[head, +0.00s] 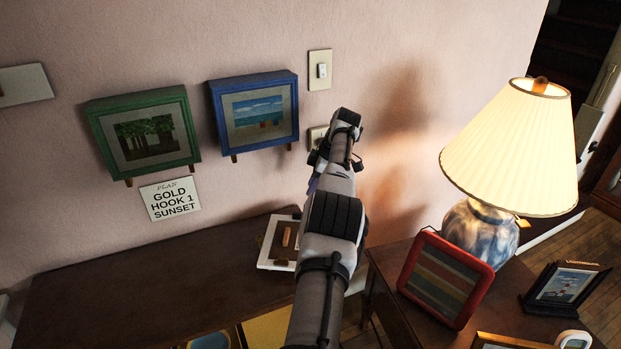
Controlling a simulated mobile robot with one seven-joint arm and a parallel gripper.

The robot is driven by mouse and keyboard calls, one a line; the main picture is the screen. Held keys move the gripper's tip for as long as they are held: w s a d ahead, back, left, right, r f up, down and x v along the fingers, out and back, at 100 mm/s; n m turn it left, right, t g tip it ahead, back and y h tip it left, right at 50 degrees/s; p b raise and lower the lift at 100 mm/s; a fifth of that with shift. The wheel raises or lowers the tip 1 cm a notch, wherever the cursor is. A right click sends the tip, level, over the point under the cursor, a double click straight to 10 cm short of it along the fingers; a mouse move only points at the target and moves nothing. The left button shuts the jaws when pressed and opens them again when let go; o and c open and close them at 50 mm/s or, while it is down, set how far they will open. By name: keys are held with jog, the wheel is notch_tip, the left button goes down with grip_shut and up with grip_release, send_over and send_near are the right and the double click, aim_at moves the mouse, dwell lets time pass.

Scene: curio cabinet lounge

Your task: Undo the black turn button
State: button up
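I cannot make out a black turn button in the head view. A white frame (265,262) lies on the dark wooden desk (140,285). Its inside is brown, with a small tan piece (286,237) on it, and its right side is hidden behind my arm. My gripper (314,183) is at the far end of my arm, near the wall and above the frame. It is small and partly hidden by my arm. Its fingers are not clear enough to tell open from shut.
Green (145,135) and blue (254,112) box frames hang on the wall, above a sign (170,199) reading "PLAN GOLD HOOK 1 SUNSET". A lit lamp (512,150), a red striped frame (445,278) and a black frame (563,285) crowd the right table. The desk's left part is clear.

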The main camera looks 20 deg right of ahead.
jog(key=shift+p+v, duration=0.85)
jog(key=shift+v, duration=0.6)
